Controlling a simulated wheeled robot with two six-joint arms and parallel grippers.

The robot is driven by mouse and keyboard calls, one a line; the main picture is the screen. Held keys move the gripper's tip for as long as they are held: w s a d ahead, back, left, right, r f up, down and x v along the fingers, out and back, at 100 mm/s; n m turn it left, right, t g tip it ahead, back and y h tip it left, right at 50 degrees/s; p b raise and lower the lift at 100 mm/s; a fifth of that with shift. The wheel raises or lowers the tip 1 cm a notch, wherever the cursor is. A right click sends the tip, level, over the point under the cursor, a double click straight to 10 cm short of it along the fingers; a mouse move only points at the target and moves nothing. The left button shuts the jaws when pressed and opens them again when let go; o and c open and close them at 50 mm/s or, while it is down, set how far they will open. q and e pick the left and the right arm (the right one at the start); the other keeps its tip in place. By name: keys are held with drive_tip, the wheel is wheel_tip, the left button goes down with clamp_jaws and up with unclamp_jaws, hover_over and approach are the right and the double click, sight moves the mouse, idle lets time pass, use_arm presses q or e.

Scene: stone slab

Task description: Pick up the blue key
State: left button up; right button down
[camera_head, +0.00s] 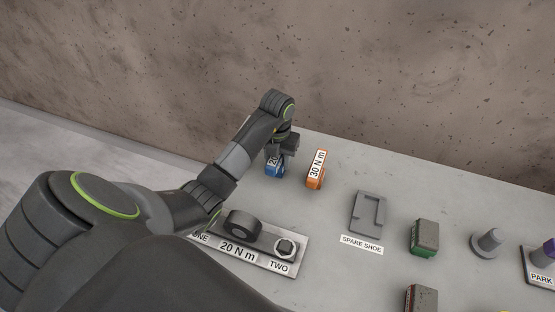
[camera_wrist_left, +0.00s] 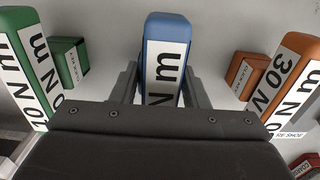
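The blue key (camera_head: 274,169) stands on the stone slab below my left gripper (camera_head: 281,150), which hides part of it and its label in the head view. In the left wrist view the blue key (camera_wrist_left: 167,28) has a white label ending in "N m". My left gripper (camera_wrist_left: 160,82) has one finger on each side of it there. A narrow gap shows between the left finger and the key, so the fingers are open around it. The contact on the right side is hard to judge. My right gripper is in neither view.
An orange 30 N m key (camera_head: 316,170) stands close right of the blue one. A green key (camera_wrist_left: 20,40) is at the left wrist view's left. A plate (camera_head: 292,266) with a dark knob, spare shoe (camera_head: 366,212) and green block (camera_head: 424,238) lie nearer. A wall rises behind.

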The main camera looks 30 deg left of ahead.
use_arm(q)
clamp_jaws()
drive_tip(key=shift+r, duration=0.1)
